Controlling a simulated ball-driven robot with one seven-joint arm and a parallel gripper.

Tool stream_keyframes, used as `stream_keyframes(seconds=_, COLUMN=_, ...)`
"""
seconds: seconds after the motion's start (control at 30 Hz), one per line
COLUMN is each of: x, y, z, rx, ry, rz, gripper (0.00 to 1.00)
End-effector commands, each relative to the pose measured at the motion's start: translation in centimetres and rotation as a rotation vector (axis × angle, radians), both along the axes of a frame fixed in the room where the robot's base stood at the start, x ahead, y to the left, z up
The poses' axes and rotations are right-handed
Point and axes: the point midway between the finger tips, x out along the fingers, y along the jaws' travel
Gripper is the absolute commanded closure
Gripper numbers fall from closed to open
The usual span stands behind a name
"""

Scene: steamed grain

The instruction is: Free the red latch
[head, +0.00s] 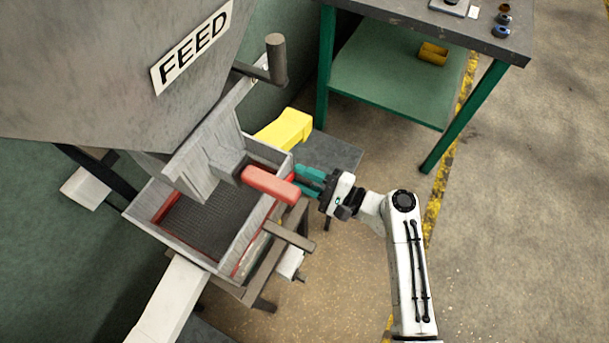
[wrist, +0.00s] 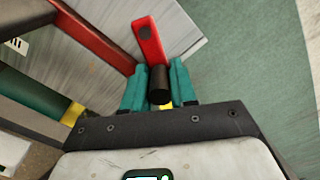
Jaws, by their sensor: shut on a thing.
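The red latch (head: 270,185) is a thick red bar at the right-hand edge of the open metal box (head: 232,258), below the hopper. In the wrist view the red latch (wrist: 149,38) reaches away from me, with a dark round knob (wrist: 159,84) at its near end. My gripper (head: 302,180) comes in from the right at the latch's right side. In the wrist view the teal fingers of my gripper (wrist: 159,88) stand on both sides of the knob, shut on it. The fingers partly hide the contact.
The grey hopper (head: 100,80) marked FEED hangs over the box. A dark handle (head: 277,60) and a yellow block (head: 284,129) are behind the latch. A brown bar (head: 289,236) sticks out below it. A green-legged table (head: 400,80) stands behind. The floor at right is clear.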

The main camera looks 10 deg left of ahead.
Motion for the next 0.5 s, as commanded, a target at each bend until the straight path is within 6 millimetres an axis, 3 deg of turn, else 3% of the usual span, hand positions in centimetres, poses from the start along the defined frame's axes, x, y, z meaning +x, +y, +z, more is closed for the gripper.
stream_keyframes(seconds=0.5, x=0.37, y=-0.08, z=0.65, rx=0.009, ry=-0.007, rz=-0.005, gripper=1.0)
